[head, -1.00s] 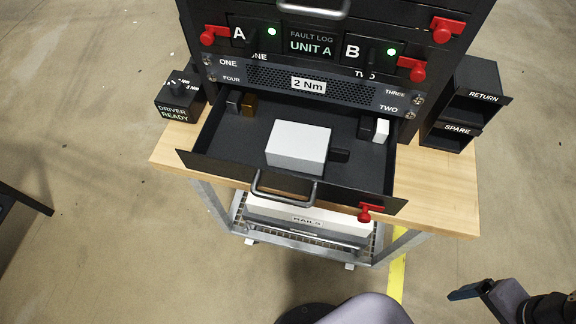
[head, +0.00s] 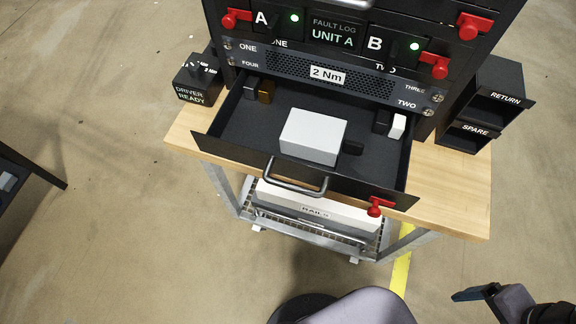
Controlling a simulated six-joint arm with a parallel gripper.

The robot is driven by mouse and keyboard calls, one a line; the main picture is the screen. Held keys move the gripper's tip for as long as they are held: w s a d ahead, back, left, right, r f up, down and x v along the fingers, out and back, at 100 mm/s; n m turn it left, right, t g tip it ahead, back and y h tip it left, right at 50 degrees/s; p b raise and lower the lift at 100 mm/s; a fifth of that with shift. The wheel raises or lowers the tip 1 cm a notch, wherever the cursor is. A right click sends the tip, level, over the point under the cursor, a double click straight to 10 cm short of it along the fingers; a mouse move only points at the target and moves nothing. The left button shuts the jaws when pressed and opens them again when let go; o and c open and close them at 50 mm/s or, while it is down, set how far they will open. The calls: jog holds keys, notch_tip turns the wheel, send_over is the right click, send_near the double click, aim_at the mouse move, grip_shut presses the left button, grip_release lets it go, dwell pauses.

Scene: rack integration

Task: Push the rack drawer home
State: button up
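The rack drawer (head: 240,158) is pulled out of the black rack (head: 487,20) and juts over the wooden bench top. Its front panel carries a grey bar handle (head: 297,189) and a red latch (head: 376,206) at the right. My gripper (head: 466,294) is at the lower right, well away from the drawer and touching nothing. Only part of it shows, side-on, so the finger gap cannot be made out.
The wooden bench (head: 455,190) has bare top on both sides of the drawer. A white RAILS box (head: 318,207) sits on the shelf below. A dark table edge (head: 30,165) is at far left.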

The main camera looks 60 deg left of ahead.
jog(key=c, duration=0.7)
jog(key=shift+a+r, duration=0.15)
jog(key=shift+a, duration=0.15)
jog(key=c, duration=0.5)
jog(key=a+n+p, duration=0.1)
jog(key=a, duration=0.1)
jog(key=s+a+r+n+p, duration=0.1)
jog(key=a+n, duration=0.1)
jog(key=s+a+r+n+p, duration=0.1)
jog(key=a, duration=0.2)
jog(key=shift+a+r, duration=0.1)
jog(key=shift+r, duration=0.15)
jog(key=c, duration=0.4)
jog(key=shift+o, duration=0.2)
jog(key=s+a+r+n+p, duration=0.45)
jog(key=s+a+n, duration=0.35)
jog(key=s+a, duration=0.25)
jog(key=s+a+r+n+p, duration=0.45)
jog(key=s+a+n, duration=0.4)
jog(key=a, duration=0.25)
jog(key=a+r+n+t+y, duration=0.1)
jog(key=a+r+n, duration=0.2)
jog(key=a+n, duration=0.3)
jog(key=shift+w+a+t+y+p, duration=0.15)
jog(key=shift+a+t+y+p, duration=0.25)
jog(key=shift+a, duration=0.85)
jog(key=shift+n, duration=0.25)
